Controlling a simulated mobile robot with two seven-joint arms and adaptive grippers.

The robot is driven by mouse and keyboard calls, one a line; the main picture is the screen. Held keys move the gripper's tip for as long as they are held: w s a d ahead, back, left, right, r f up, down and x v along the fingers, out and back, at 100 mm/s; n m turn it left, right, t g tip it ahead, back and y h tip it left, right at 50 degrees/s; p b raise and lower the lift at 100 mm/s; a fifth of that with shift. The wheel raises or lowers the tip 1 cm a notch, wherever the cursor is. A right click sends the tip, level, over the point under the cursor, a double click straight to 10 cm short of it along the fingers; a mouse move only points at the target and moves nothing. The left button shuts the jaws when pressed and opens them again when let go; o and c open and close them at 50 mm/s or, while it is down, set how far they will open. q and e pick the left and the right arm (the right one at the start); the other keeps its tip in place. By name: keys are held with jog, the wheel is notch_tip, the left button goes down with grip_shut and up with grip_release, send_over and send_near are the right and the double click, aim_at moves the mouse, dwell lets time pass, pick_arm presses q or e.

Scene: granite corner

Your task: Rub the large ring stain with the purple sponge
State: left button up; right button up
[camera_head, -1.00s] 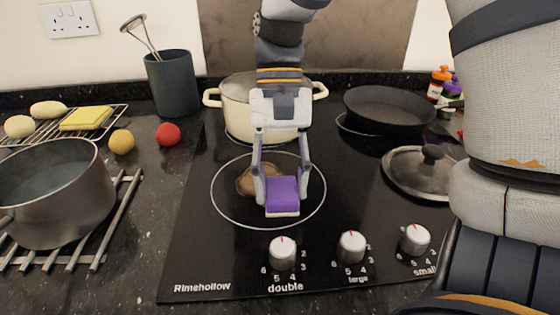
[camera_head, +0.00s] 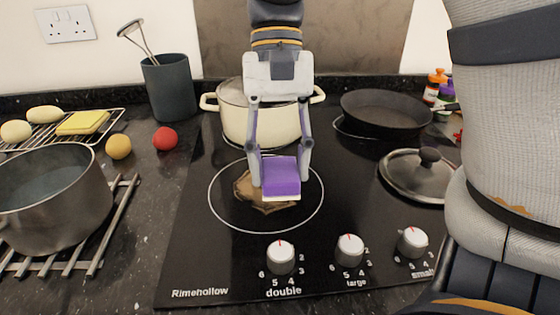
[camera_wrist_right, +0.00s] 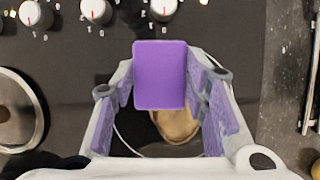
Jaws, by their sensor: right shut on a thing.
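The purple sponge (camera_head: 281,176) has a pale underside and is held between the fingers of my right gripper (camera_head: 281,182), which is shut on it. In the right wrist view, the sponge (camera_wrist_right: 160,75) sits between the two purple-padded fingers. The brown stain (camera_head: 243,189) lies on the black hob, inside the white ring of the front left cooking zone. The sponge covers its upper right part from the head camera; brown shows left of it and below it. The stain also shows in the right wrist view (camera_wrist_right: 178,126). I cannot tell whether the sponge touches the hob. My left gripper is out of view.
A cream pot (camera_head: 238,112) stands behind the gripper. A black pan (camera_head: 386,108) and a glass lid (camera_head: 410,175) lie to the right. A steel pot (camera_head: 55,195) on a rack stands left. Knobs (camera_head: 281,256) line the hob's front.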

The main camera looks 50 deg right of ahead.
jog(key=shift+r, duration=1.6)
